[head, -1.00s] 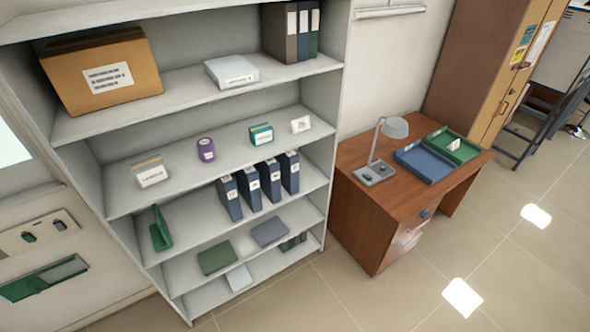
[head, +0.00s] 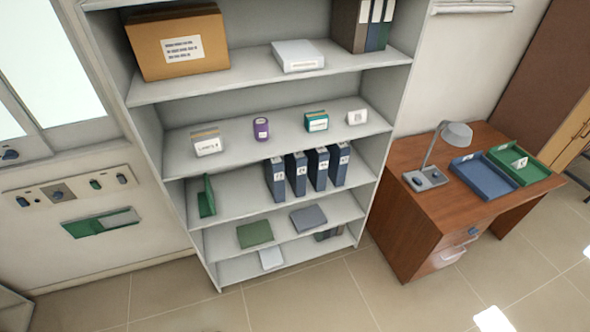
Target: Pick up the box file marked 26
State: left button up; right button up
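Several dark blue box files stand upright in a row on the shelf unit's third shelf from the top: the first (head: 276,182), the second (head: 297,176), the third (head: 319,171) and the fourth (head: 340,165), from left to right. Each has a white spine label with a number. The numbers are too small to read surely, so I cannot tell which one is marked 26. Narrow gaps separate the files. Neither of my grippers is in view.
The grey shelf unit (head: 402,90) also holds a green bookend (head: 206,197) left of the files, with free shelf between. A cardboard box (head: 178,45) is above. A wooden desk (head: 410,215) stands close at right, with a lamp (head: 456,136) and trays (head: 484,178). Floor in front is clear.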

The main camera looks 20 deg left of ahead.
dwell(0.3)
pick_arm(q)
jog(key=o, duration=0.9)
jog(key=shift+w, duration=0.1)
